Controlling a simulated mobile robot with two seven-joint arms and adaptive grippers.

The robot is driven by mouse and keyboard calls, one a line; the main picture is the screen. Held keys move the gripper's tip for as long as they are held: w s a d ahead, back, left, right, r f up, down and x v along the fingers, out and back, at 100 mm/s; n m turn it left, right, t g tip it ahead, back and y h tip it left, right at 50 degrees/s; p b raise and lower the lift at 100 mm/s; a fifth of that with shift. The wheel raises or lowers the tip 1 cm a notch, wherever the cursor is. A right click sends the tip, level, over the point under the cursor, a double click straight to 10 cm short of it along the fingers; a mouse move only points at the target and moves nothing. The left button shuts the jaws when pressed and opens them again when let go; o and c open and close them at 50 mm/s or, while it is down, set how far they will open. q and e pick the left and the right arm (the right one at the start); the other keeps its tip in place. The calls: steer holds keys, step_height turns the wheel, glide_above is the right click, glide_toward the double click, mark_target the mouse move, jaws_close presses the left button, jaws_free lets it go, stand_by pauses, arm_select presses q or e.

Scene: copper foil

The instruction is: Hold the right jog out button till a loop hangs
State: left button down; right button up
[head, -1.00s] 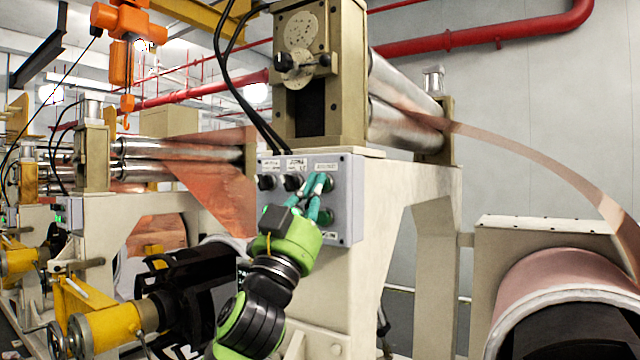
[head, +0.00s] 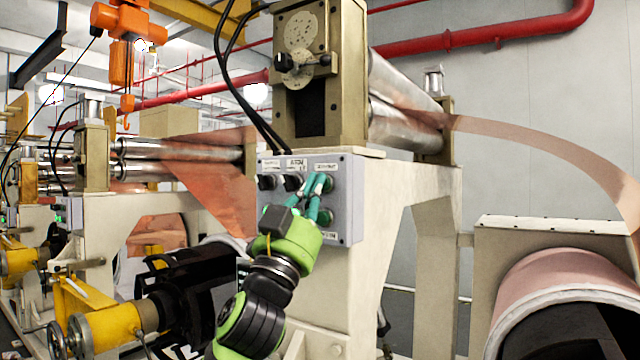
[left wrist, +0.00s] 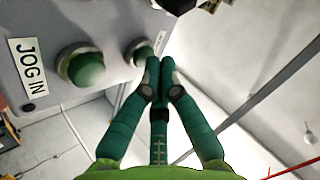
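The grey control box (head: 345,200) on the near machine's frame carries black knobs and two green buttons. The lower green button (head: 326,216) sits by the JOG IN label (left wrist: 29,72); it also shows in the left wrist view (left wrist: 82,68). My left gripper (head: 322,179) has its teal fingers together, with nothing between them. The tips are at the upper green button (left wrist: 137,52), seemingly touching it; how far it is pressed is unclear. A copper foil strip (head: 540,140) leaves the rollers, arches right and bends down at the picture's edge. My right gripper is not in view.
A pink-copper roll (head: 560,275) lies at the lower right. Steel rollers (head: 400,85) stand above the box, with black cables (head: 240,80) beside it. An orange hoist (head: 125,50) hangs at upper left. Similar machines with yellow parts (head: 105,325) stand left.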

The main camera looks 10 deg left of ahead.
arm_select(q)
steer(key=shift+s+a+f, duration=0.1)
steer(key=shift+s+a, duration=0.15)
steer(key=shift+s, duration=0.45)
steer(key=s, duration=0.1)
steer(key=s+a, duration=0.1)
steer(key=s, duration=0.2)
steer(key=shift+s+a, duration=0.35)
stand_by(0.5)
